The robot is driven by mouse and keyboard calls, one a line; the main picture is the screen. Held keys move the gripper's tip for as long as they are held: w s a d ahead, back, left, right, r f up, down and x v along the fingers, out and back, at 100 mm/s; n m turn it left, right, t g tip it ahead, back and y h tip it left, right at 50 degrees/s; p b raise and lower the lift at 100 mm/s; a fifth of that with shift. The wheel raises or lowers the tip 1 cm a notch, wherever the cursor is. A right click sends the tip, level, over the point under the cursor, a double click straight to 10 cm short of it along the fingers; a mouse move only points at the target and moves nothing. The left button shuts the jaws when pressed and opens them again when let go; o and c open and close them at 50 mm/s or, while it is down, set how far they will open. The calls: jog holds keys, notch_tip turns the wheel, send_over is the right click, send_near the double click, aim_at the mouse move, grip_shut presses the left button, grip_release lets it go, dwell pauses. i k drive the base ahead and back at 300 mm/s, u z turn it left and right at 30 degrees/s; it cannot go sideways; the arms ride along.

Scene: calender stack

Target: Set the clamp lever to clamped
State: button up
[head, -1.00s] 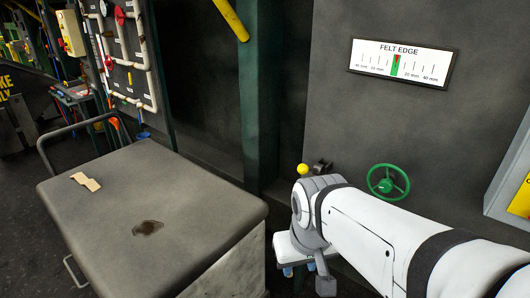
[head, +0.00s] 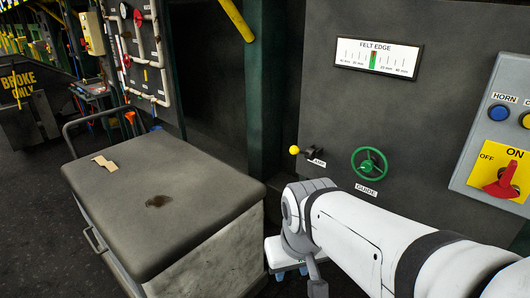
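The clamp lever (head: 309,152) is a short dark lever with a yellow ball knob (head: 294,150) at its left end, mounted on the dark grey panel. The knob points left. A small label beside it is partly legible and ends in "AMP". My white arm comes in from the lower right, and its wrist is below the lever, apart from it. My gripper's fingers do not show clearly; small blue-tipped parts (head: 291,273) show below the wrist, low in the view.
A green handwheel (head: 369,165) labelled GUIDE is right of the lever. The FELT EDGE gauge (head: 378,58) is above. A control box (head: 500,130) with a red switch is at right. A grey cart (head: 160,205) stands at left, with a tan piece (head: 104,162) on top.

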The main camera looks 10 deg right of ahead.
aim_at(294, 150)
jog(key=k, duration=1.1)
jog(key=z, duration=0.25)
jog(key=i, duration=1)
jog(key=z, duration=0.1)
jog(key=k, duration=0.55)
jog(key=u, duration=0.5)
jog(key=i, duration=1.3)
jog(key=u, duration=0.25)
